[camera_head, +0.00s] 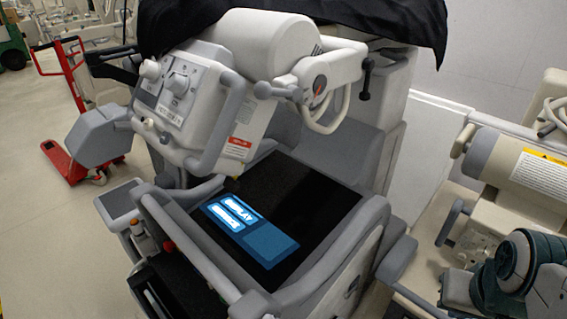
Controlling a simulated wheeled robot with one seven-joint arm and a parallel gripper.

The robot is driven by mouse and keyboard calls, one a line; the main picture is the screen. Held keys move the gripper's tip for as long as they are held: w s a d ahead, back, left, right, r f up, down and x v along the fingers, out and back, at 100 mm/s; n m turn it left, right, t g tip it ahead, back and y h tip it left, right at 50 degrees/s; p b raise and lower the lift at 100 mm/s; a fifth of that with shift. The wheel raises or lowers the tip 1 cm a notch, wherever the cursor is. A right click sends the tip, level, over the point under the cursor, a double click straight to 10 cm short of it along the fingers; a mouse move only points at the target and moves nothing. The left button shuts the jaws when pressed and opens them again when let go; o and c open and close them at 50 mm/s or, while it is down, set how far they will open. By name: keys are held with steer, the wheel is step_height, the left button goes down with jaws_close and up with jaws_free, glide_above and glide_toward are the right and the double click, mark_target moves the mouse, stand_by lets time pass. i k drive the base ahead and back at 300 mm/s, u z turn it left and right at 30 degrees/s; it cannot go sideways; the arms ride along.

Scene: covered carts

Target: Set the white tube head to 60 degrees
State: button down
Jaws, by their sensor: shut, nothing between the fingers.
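The white tube head (200,110) hangs at the front of a covered cart, left of centre. It has a control panel with knobs (178,82), a grey loop handle (222,125) and a red-and-white label. It looks tilted, with its panel facing left and towards me. A white arm (270,42) joins it to the cart. A round dial with a red mark (320,85) sits at the joint on its right. The angle cannot be read at this size. My gripper is not in view.
A black cloth (390,22) drapes over the top. Below the head is a dark console with a lit blue display (250,230) and grey side rails. A second cream machine (525,165) stands at right. A red pallet jack (70,165) is at left on open floor.

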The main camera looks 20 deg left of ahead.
mark_target(219, 124)
steer(key=z, duration=0.8)
steer(key=i, duration=0.35)
steer(key=u, duration=1.35)
